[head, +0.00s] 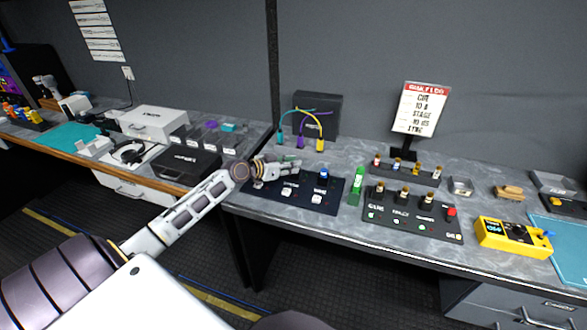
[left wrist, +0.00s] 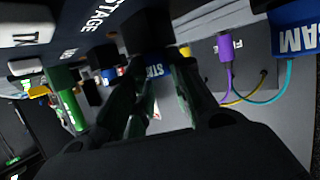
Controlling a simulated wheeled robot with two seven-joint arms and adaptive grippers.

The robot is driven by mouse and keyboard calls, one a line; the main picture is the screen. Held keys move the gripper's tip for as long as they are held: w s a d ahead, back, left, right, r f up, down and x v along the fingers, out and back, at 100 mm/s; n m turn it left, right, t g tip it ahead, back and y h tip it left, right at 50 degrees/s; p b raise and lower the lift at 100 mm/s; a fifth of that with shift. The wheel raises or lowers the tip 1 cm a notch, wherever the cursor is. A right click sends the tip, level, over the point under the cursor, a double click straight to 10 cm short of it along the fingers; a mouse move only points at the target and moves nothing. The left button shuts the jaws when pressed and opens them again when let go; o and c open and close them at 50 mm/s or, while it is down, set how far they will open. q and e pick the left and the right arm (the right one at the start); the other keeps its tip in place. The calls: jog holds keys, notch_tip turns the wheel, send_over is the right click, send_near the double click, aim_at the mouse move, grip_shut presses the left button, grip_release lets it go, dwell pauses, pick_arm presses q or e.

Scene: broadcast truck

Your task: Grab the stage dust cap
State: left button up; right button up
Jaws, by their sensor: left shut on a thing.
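My left gripper (head: 294,167) reaches over the dark panel (head: 272,196) at the left of the grey bench. In the left wrist view the stage dust cap (left wrist: 154,71) is blue, with white letters "STA" showing, between the two fingers (left wrist: 155,68). The gripper is shut on it. A dark block sits against the cap's panel side; I cannot tell whether the cap is still seated. In the head view the gripper hides this cap. Another blue cap (head: 324,175) stands to its right. A blue piece lettered "AM" (left wrist: 295,38) shows at the wrist view's right. My right gripper is not in view.
A green upright piece (head: 356,186) stands just right of the panel. Behind it, a dark box (head: 327,104) carries cyan, purple and yellow cables. A wider control panel (head: 412,212), a sign (head: 419,108) and a yellow meter (head: 511,238) are further right.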

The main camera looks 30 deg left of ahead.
pick_arm(q)
jog(key=shift+r, duration=0.1)
notch_tip(320, 180, up, 10)
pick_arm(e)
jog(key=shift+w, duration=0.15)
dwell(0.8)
